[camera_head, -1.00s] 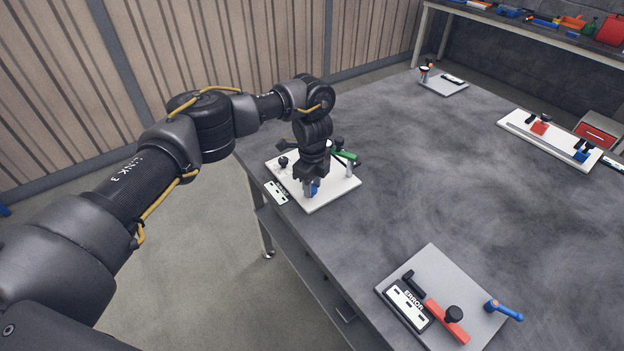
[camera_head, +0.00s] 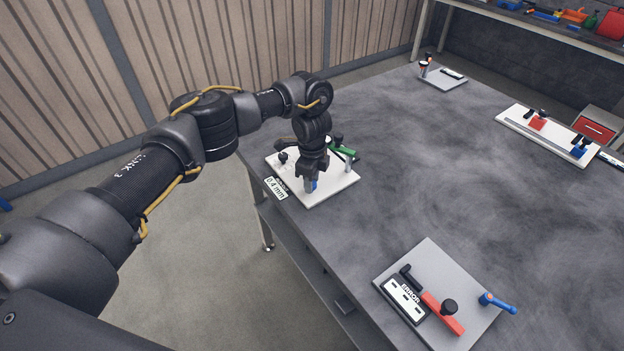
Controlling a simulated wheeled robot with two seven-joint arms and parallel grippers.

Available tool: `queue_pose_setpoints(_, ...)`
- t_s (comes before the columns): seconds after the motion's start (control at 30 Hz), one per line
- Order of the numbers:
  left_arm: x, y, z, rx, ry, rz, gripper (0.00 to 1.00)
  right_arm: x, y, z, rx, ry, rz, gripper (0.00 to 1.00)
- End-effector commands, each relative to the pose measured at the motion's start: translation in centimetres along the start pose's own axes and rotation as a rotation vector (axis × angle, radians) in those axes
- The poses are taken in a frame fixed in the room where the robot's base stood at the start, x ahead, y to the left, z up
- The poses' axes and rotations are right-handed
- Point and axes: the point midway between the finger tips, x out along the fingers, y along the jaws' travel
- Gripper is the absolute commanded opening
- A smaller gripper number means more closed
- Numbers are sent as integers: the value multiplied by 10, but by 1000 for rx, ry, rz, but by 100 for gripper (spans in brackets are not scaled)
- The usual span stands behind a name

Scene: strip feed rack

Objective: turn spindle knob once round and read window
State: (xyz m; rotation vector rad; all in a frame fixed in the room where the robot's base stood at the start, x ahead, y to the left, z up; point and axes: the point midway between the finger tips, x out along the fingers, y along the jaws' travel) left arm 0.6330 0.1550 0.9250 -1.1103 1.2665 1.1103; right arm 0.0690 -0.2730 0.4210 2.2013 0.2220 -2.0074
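My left gripper (camera_head: 311,185) points down over the white plate (camera_head: 325,197) at the table's left edge. Its fingers are at a small blue part, the likely spindle knob (camera_head: 314,185), and hide most of it. I cannot tell whether they are shut on it or only around it. A small white window (camera_head: 276,188) at the plate's left front edge shows "0.4 mm". A green lever (camera_head: 343,151) and black knobs stand at the back of the plate, partly behind the gripper. My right gripper is not in view.
A grey plate (camera_head: 422,259) at the front has a window reading "ERROR" (camera_head: 405,299), a red bar (camera_head: 442,313) and a blue handle (camera_head: 497,302). A white rail plate (camera_head: 510,119) and a small grey plate (camera_head: 440,83) stand farther back. The table's middle is clear.

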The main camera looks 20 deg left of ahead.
Motion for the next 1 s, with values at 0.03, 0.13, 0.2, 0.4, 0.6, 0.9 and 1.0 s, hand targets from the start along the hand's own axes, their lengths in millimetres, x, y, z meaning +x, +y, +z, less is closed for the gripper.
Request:
queue_pose_setpoints(0.03, -1, 0, 0, -1, 0, -1, 42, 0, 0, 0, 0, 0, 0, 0)
queue_pose_setpoints(0.13, 0, 0, 0, 0, 0, 0, 54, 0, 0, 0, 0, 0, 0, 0)
queue_pose_setpoints(0.2, 0, 0, 0, 0, 1, 0, 54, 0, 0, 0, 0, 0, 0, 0)
queue_pose_setpoints(0.4, -1, 0, 0, 1, 1, 1, 54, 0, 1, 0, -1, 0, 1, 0)
queue_pose_setpoints(0.6, -23, -1, 0, 4, 0, -3, 54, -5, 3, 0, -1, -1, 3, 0)
queue_pose_setpoints(0.9, -80, -1, 1, 2, -1, -3, 54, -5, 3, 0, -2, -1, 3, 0)
queue_pose_setpoints(1.0, -93, -1, 1, 2, -1, -2, 54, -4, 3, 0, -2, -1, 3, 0)
